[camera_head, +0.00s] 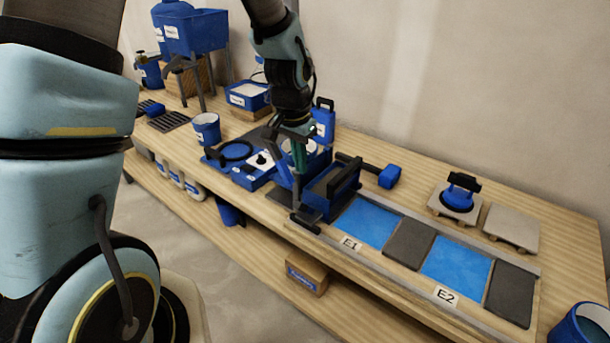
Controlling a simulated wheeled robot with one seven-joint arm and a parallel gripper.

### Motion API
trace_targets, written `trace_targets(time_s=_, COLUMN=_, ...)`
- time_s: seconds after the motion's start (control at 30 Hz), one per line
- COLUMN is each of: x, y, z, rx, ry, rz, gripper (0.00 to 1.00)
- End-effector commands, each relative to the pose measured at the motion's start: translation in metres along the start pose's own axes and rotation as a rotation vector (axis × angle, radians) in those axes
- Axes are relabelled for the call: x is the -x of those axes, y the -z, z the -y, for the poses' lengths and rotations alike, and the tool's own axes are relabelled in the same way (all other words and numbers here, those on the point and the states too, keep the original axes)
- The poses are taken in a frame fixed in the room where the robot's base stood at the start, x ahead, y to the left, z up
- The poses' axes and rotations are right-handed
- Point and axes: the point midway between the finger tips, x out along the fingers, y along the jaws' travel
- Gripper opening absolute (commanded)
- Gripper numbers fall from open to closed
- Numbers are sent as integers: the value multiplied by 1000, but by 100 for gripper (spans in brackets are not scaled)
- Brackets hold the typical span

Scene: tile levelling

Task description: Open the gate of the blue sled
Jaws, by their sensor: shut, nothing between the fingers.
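The blue sled (322,197) is a blue box with a black handle across its top. It sits at the left end of the rails, beside the blue-coated area marked E1. My gripper (298,178) points down at the sled's left side, close to it. The fingers look closed and hold nothing. I cannot tell whether they touch the sled. Dark bar-like parts show at the sled's lower front left. The gate itself is not clear, as the gripper partly covers that side, and I cannot tell its position.
Blue areas E1 (368,222) and E2 (456,268) alternate with dark slabs (409,243) along the bench. A blue-headed mallet (389,176) lies behind the sled. A suction lifter (459,194) sits on a tile at right. A blue tray (240,172) lies left of the gripper.

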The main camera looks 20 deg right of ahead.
Motion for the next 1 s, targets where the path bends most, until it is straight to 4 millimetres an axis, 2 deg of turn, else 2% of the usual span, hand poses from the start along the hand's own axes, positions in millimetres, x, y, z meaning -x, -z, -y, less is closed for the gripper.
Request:
trace_targets(time_s=0.2, x=16, y=-5, z=1, rx=1, ry=1, rz=-2, gripper=0)
trace_targets(time_s=0.77, x=19, y=-7, z=3, rx=8, ry=2, rz=-2, gripper=0)
trace_targets(time_s=0.87, x=26, y=-21, z=20, rx=69, ry=13, rz=-1, gripper=0)
trace_targets(time_s=0.97, x=43, y=-53, z=54, rx=206, ry=37, rz=0, gripper=0)
trace_targets(time_s=1.0, x=51, y=-72, z=70, rx=280, ry=49, rz=1, gripper=0)
